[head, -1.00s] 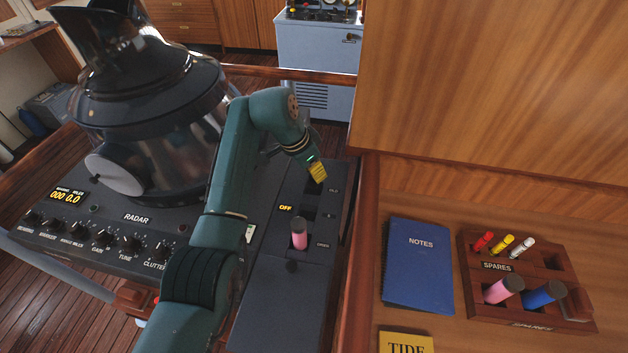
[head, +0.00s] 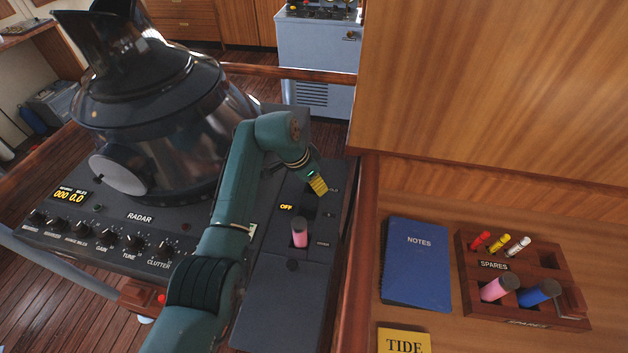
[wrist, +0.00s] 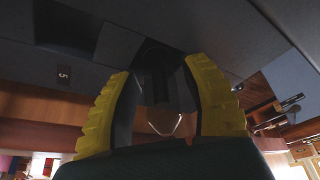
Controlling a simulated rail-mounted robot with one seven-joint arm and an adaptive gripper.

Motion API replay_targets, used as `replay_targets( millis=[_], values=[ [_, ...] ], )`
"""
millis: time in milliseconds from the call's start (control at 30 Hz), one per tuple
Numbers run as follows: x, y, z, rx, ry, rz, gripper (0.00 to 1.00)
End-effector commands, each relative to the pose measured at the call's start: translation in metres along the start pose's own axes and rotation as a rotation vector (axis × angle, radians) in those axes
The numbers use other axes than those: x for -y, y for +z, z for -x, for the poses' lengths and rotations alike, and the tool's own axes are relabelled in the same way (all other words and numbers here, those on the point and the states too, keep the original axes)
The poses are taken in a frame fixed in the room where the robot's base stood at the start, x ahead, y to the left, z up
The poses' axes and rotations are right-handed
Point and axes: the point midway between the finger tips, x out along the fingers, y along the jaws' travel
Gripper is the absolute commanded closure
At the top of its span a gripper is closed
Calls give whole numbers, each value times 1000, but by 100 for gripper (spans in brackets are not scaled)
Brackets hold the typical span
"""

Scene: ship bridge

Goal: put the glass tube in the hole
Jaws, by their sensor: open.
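My gripper (head: 318,186) is low over a dark recess in the right part of the radar console, near the lit OFF sign. In the wrist view its two yellow-padded fingers (wrist: 160,80) are apart. Between them is a clear, pointed glass end, which looks like the glass tube (wrist: 165,123), with a dark part beyond it toward the console. I cannot tell whether the fingers touch it, or whether it sits in the hole. The hole itself is hidden by the gripper in the head view.
To the right, a wooden spares rack (head: 470,297) holds several coloured cylinders, beside a blue notebook (head: 415,265) and a yellow tide book (head: 404,341).

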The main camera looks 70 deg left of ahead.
Motion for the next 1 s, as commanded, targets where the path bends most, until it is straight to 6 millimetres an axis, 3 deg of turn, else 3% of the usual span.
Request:
replay_targets(
  millis=[167, 600, 767, 1000],
  values=[
    [1, -2, 12, -3, -3, 0, 54],
    [1, -1, 110, -2, -2, -1, 54],
    [0, -1, 123, 0, 0, 0, 54],
    [0, -1, 124, 0, 0, 0, 54]
  ],
)
